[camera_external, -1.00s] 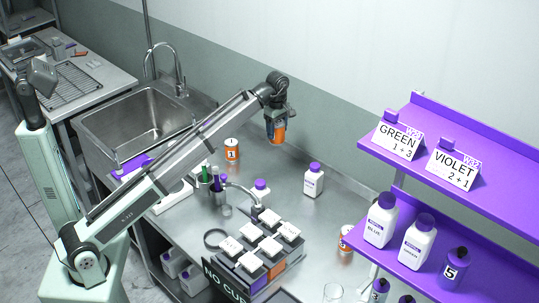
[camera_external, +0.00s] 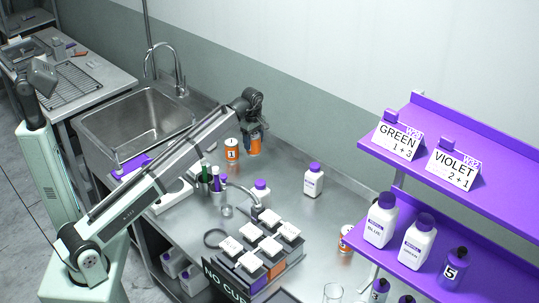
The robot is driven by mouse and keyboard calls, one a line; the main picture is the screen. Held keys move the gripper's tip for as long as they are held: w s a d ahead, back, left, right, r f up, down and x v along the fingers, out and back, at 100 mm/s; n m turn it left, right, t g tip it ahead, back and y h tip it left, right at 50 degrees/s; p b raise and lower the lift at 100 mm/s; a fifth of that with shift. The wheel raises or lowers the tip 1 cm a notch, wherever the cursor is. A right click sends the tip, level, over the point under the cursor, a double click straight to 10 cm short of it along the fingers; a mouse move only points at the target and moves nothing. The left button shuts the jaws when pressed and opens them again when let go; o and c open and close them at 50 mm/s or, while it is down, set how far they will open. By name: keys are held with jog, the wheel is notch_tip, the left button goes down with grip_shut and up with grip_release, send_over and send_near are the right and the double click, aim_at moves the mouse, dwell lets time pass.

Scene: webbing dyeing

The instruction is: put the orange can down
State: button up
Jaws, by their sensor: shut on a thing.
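The orange can (camera_external: 255,146) is in my gripper (camera_external: 254,135), near the back wall side of the steel counter. My gripper is shut on it from above and hides its upper part. The can is upright and very low; I cannot tell whether its base touches the counter. A second orange can with the label "1" (camera_external: 232,149) stands just left of it, apart from it.
A sink (camera_external: 140,120) lies to the left. A white bottle with a purple cap (camera_external: 314,181) stands to the right, and another (camera_external: 261,191) stands in front. A holder with pens (camera_external: 213,187) and a rack of white-lidded blocks (camera_external: 262,247) are nearer. The counter right of the held can is clear.

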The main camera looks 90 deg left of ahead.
jog(key=shift+f, duration=5.45)
jog(key=shift+f, duration=0.1)
jog(key=o, duration=1.3)
notch_tip(320, 180, up, 12)
jog(key=shift+r, duration=0.1)
